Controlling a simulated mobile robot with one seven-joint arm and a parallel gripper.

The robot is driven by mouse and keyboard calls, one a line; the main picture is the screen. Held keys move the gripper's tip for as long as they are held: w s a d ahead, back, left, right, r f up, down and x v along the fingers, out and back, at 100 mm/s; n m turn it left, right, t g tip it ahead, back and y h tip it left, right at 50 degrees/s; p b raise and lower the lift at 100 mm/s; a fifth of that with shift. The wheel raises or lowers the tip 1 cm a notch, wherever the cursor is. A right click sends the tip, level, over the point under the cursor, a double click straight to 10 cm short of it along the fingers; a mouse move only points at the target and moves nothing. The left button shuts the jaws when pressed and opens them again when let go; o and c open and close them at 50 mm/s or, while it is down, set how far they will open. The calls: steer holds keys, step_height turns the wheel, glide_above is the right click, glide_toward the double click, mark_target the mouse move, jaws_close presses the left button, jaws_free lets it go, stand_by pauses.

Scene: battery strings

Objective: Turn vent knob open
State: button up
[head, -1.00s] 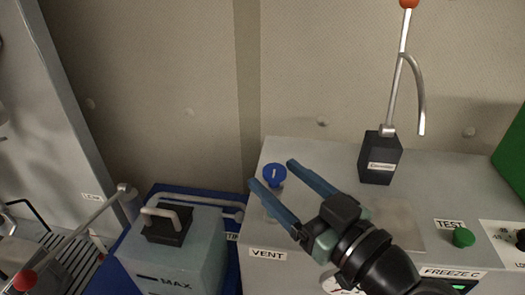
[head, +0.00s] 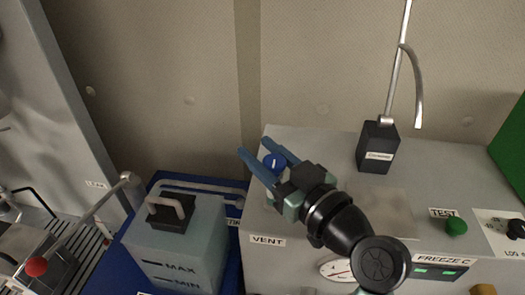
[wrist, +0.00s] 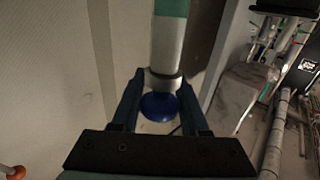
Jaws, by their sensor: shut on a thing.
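The vent knob (head: 274,162) is a round blue knob with a white line on top, on the grey cabinet top behind the VENT label (head: 267,240). The white line looks roughly upright in the head view. My gripper (head: 255,147) has its two blue fingers on either side of the knob and is shut on it. In the wrist view the blue knob (wrist: 158,106) sits between the fingers, with a pale post beyond it. Finger contact is partly hidden.
A black lever box (head: 378,147) with a tall metal handle stands at the back right. A green TEST button (head: 456,227) is at the right. A grey MAX/MIN tank (head: 190,245) stands left of the cabinet, and a red-tipped lever (head: 37,266) is at far left.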

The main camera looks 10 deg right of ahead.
jaws_close()
